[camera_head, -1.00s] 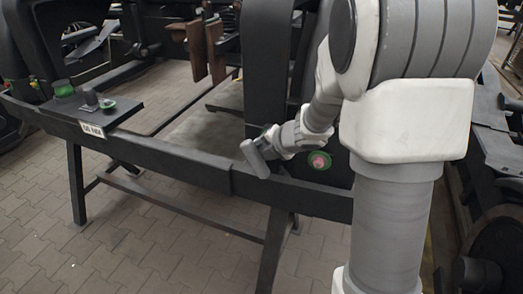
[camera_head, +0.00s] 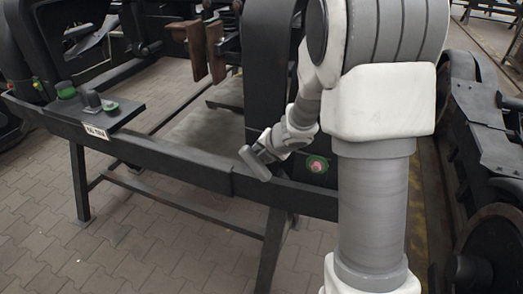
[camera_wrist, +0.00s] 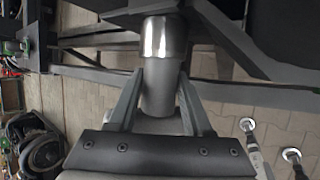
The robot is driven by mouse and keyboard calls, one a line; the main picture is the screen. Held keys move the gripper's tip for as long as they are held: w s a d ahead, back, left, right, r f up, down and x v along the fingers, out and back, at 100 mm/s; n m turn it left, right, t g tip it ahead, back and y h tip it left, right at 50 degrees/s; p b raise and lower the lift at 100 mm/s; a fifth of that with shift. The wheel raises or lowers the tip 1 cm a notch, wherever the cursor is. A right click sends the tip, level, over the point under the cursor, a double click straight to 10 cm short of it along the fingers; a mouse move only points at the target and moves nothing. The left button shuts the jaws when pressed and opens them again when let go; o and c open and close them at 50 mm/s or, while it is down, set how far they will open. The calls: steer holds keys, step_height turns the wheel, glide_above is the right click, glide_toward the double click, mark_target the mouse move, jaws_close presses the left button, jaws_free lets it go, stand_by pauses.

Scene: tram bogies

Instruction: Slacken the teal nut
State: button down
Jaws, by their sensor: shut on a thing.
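My gripper (camera_wrist: 160,95) is shut on a grey cylindrical tool (camera_wrist: 159,92) with a shiny metal band at its far end. In the head view my gripper (camera_head: 272,148) is small, and the tool (camera_head: 254,164) shows as a grey cylinder in front of the dark beam. I cannot make out a teal nut for certain. A pink round part (camera_head: 318,165) in a green ring sits on the dark frame, right of my gripper. The tool appears apart from it.
A dark beam (camera_head: 180,158) on legs runs across the middle. Its left plate (camera_head: 118,112) carries a green-topped part (camera_head: 66,90), a grey knob (camera_head: 92,101) and a small green ring (camera_head: 110,106). A dark wheel (camera_head: 500,240) stands at right. Paved floor lies at front left.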

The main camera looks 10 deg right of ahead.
steer(key=shift+n+g+h+p, duration=0.5)
steer(key=shift+g+h+p, duration=1.1)
steer(key=shift+p, duration=5.55)
steer(key=shift+r+n+g+h+p, duration=0.1)
steer(key=shift+n+g+h+p, duration=0.4)
steer(key=shift+p, duration=3.1)
steer(key=shift+r+m+g+h+p, duration=0.15)
steer(key=shift+h+p, duration=0.75)
steer(key=shift+p, duration=2.7)
steer(key=shift+f, duration=0.25)
steer(key=shift+n+g+h, duration=0.25)
steer(key=shift+g+h, duration=0.4)
steer(key=shift+h, duration=0.25)
steer(key=shift+f, duration=0.1)
steer(key=shift+g+h, duration=0.3)
steer(key=shift+h, duration=0.2)
